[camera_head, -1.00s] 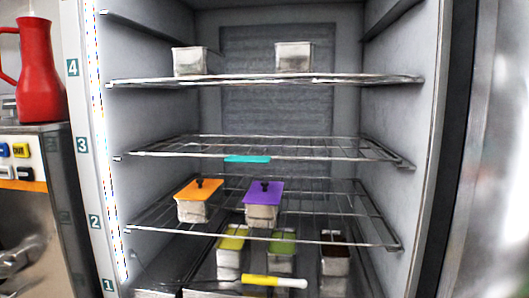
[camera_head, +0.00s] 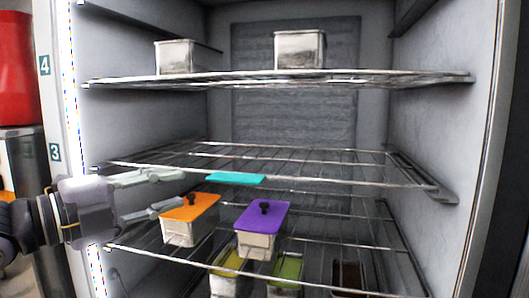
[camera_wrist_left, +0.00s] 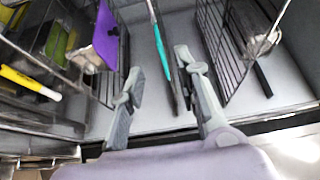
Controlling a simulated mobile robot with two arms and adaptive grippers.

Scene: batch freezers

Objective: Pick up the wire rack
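The wire rack with a teal tag (camera_head: 236,179) on its front edge is the empty rack (camera_head: 320,182) at level 3 of the freezer. My left gripper (camera_head: 182,188) is open at the rack's front left, one finger above the front rail's height and one below. In the left wrist view the rack's edge (camera_wrist_left: 172,85) with its teal tag (camera_wrist_left: 161,47) runs between the two spread fingers of the gripper (camera_wrist_left: 158,65). I see no contact. My right gripper is not in view.
The rack below holds an orange-lidded container (camera_head: 187,232) and a purple-lidded container (camera_head: 256,245), close under the gripper. The top rack (camera_head: 250,82) holds two metal containers. Freezer walls stand on both sides. More open containers sit lower down.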

